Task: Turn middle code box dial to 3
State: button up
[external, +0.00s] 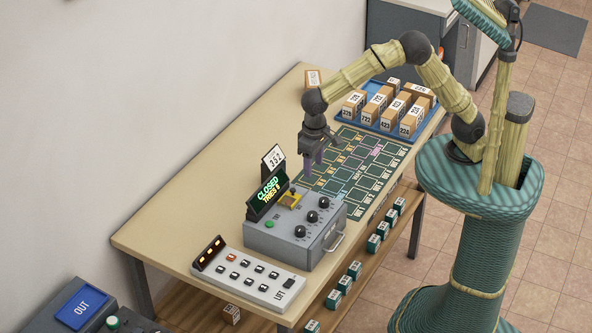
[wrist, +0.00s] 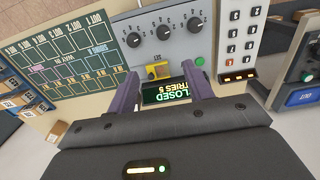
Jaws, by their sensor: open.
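The grey code box (external: 275,241) stands on the table with three black dials in a row. The middle dial (external: 312,216) lies between the other two; it also shows in the wrist view (wrist: 163,32). Its setting is too small to read surely. The box's display (external: 268,192) reads CLOSED and TRIES, with a 5 in the wrist view. My gripper (external: 316,163) is open and empty, above the table behind the box. In the wrist view its purple fingers (wrist: 162,84) straddle the display and the yellow SET part (wrist: 158,73), with the dials beyond the fingertips.
A white card (external: 273,158) stands behind the display. A green button (external: 271,224) is on the box and a handle (external: 336,241) on its side. A LIFT keypad (external: 248,276) lies beside it. A dark grid mat (external: 350,170) and a blue tray of boxes (external: 372,121) fill the far side.

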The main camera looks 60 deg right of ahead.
aim_at(313, 214)
jog(key=shift+s+a+r, duration=0.15)
jog(key=shift+s+a, duration=0.1)
jog(key=shift+a, duration=0.25)
notch_tip(313, 214, down, 18)
jog(key=p, duration=0.3)
jog(key=shift+r+p, duration=0.25)
jog(key=shift+p, duration=0.1)
jog(key=c, duration=1)
